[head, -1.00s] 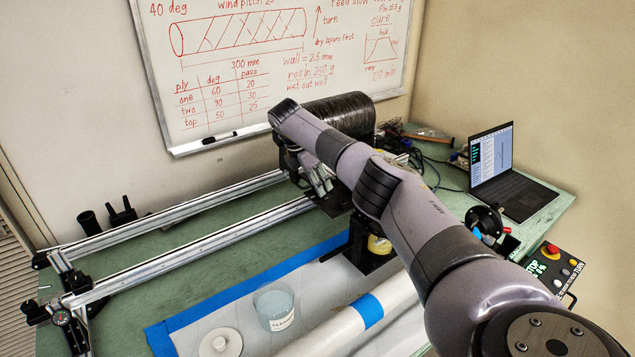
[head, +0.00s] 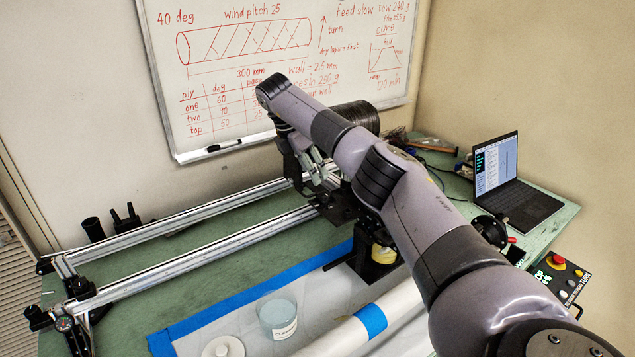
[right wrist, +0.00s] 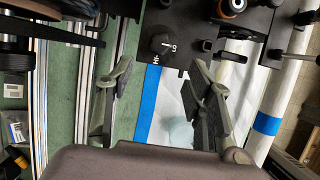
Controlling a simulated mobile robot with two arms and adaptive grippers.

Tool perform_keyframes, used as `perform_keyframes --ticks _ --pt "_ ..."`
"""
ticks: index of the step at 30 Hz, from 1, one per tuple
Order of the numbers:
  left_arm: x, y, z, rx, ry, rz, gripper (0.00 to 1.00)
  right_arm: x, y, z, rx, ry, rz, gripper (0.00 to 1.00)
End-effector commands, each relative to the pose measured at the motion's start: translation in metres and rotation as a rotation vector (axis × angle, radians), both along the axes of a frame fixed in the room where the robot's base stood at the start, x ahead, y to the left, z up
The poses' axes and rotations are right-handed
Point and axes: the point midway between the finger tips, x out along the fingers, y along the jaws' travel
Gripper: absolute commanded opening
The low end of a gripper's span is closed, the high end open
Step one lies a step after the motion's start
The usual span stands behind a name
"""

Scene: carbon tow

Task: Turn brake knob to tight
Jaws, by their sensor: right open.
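The brake knob (right wrist: 163,45) is a dark round knob on a black plate in the right wrist view, with white "HI" and "LO" style marks beside it. A light pointer line shows on it. I cannot make it out in the head view, where my arm and gripper cover that area. My right gripper (right wrist: 162,66) is open and empty, its two fingers on either side below the knob in the picture and apart from it. In the head view the right gripper (head: 320,174) hangs over the rails near the black carriage. My left gripper is not in view.
Two metal rails (head: 200,215) run along the green table (head: 210,255). A dark wound cylinder (head: 357,115) stands behind my arm. A clear cup (head: 278,315), a white roll with blue tape (head: 370,319), a laptop (head: 515,185) and a control box (head: 560,275) lie around.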

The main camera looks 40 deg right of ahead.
Motion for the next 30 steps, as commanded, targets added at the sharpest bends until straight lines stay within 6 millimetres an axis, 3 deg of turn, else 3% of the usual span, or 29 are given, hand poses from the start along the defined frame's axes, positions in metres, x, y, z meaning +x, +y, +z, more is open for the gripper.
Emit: perform_keyframes --ticks 7,25,30 --pt "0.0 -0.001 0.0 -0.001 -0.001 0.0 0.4 0.002 0.011 0.027 -0.001 0.0 0.001 0.48" --pt "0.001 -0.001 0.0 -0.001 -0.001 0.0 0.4 0.002 0.012 0.029 0.0 0.0 0.001 0.48" --pt "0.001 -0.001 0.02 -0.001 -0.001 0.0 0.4 0.002 0.012 0.05 0.0 -0.001 0.001 0.48"
